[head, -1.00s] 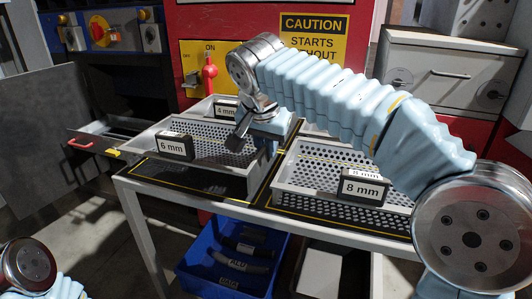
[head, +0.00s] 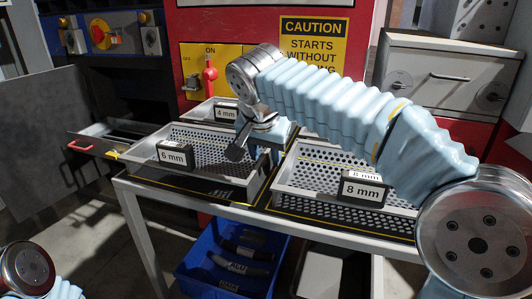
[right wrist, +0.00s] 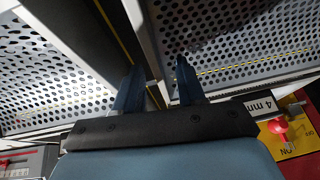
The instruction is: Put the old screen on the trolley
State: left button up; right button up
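A grey perforated screen labelled 6 mm (head: 247,187) lies level over the left half of the trolley (head: 150,240), a white-legged table with a black, yellow-lined top. I cannot tell whether it rests fully on the top or hangs slightly above it. My right gripper (head: 270,157) is at the screen's right side wall. My left gripper is out of view; only part of my left arm shows at the bottom left.
Another perforated screen labelled 8 mm (head: 285,187) sits on the trolley's right half. A 4 mm label (head: 226,113) shows behind the 6 mm screen. A blue bin (head: 190,270) stands below. The red machine with a yellow switch panel (head: 193,55) is behind; an open drawer (head: 85,143) is left.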

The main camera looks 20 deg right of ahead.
jog(key=p+v, duration=0.2)
jog(key=v, duration=0.9)
jog(key=shift+s+r, duration=0.15)
jog(key=shift+r, duration=0.2)
